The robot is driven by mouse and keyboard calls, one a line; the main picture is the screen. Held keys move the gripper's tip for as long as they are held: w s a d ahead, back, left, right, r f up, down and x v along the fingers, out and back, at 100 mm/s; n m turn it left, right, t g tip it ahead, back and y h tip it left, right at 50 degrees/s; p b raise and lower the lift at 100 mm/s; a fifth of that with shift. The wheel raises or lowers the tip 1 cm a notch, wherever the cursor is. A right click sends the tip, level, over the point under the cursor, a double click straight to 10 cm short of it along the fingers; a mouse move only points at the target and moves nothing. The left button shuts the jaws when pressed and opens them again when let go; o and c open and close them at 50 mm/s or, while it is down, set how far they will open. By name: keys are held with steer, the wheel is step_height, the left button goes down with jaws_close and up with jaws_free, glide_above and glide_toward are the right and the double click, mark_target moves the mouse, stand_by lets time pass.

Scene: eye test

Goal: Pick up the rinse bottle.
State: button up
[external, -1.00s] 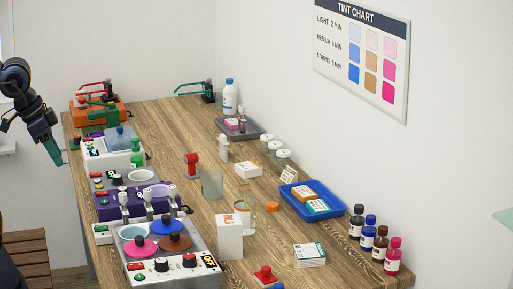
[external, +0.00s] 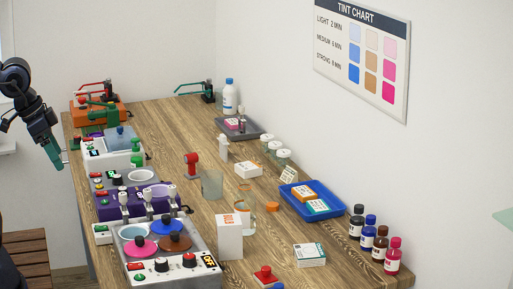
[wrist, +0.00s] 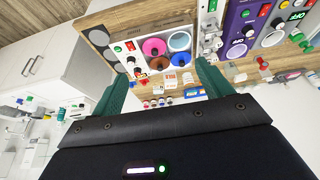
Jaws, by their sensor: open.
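A white bottle with a blue cap (external: 230,97) stands upright at the far end of the bench, near the wall; it looks like the rinse bottle, but its label is too small to read. I cannot make it out in the wrist view. My gripper (external: 59,159) hangs in the air off the bench's left side, pointing down, well away from the bottle. In the wrist view my gripper (wrist: 161,74) has its two green fingers wide apart with nothing between them.
The wooden bench (external: 165,115) has a grey tray (external: 255,134) in front of the bottle. A blue tray (external: 338,211) and several dark and pink bottles stand at the right.

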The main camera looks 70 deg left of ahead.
mark_target(254, 205)
steer(key=w+a+r+m+t+y, duration=0.15)
steer(key=w+a, duration=0.25)
steer(key=w, duration=0.8)
steer(key=w+a+t, duration=0.3)
steer(key=w+a, duration=0.1)
steer(key=w, duration=0.7)
steer(key=w+a+r+m+t, duration=0.1)
steer(key=w+a+t, duration=0.25)
steer(key=w, duration=0.85)
steer(key=w+a+f+m+h, duration=0.1)
steer(key=w+f+m+h, duration=0.25)
steer(key=w+f, duration=0.4)
steer(key=w+f+m+g+h, duration=0.3)
steer(key=f+h, duration=0.5)
steer(key=f, duration=1.1)
steer(key=shift+t, duration=0.4)
steer(key=shift+w+r+x, duration=0.1)
steer(key=shift+r+x, duration=0.05)
steer(key=shift+x, duration=1.8)
steer(key=shift+w+r+x, duration=0.15)
steer(key=shift+x, duration=1.8)
steer(key=shift+s+a, duration=0.1)
steer(key=c, duration=1.1)
steer(key=shift+r, duration=0.2)
